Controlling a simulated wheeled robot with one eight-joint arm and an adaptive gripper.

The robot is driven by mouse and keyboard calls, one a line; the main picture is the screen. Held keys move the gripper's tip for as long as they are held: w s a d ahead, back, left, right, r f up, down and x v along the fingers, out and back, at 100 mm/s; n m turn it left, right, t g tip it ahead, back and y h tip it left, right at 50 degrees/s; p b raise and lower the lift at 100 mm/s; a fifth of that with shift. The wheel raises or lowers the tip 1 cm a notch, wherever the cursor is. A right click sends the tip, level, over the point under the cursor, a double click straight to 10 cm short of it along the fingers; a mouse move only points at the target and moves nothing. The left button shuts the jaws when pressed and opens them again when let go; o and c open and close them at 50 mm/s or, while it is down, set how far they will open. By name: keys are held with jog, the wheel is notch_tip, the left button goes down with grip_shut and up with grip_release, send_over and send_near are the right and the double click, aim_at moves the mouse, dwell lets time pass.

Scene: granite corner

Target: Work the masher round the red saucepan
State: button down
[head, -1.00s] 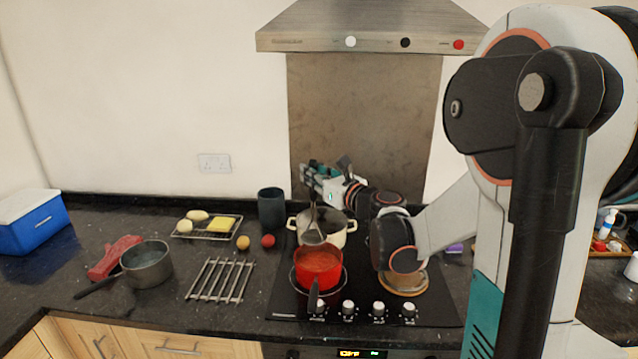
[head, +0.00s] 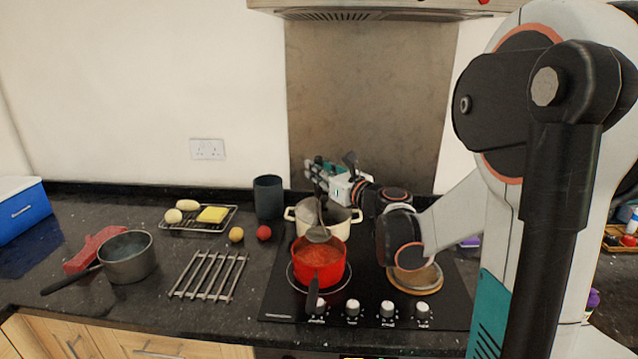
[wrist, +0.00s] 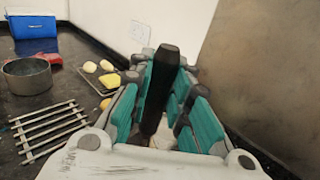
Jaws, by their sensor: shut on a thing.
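The red saucepan (head: 318,277), with red contents, sits on the front left of the hob, its dark handle pointing to the front. My gripper (head: 320,172) is above and behind it, shut on the masher. The masher (head: 318,234) hangs down, its grey head at the back of the saucepan's opening in the picture. I cannot tell whether the head touches the contents or rim. In the wrist view, the masher's dark handle (wrist: 164,85) stands between the teal finger pads; its head is hidden there.
A cream pot (head: 342,222) stands behind the saucepan. A wooden-rimmed round item (head: 416,280) is at the right of the hob, partly behind my arm. A trivet (head: 208,277), a grey saucepan (head: 128,262) and a rack of food (head: 230,226) lie left. The hood (head: 375,12) is overhead.

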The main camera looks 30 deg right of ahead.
aim_at(320, 212)
jog(key=shift+f+b, duration=4.5)
jog(key=shift+f, duration=1.5)
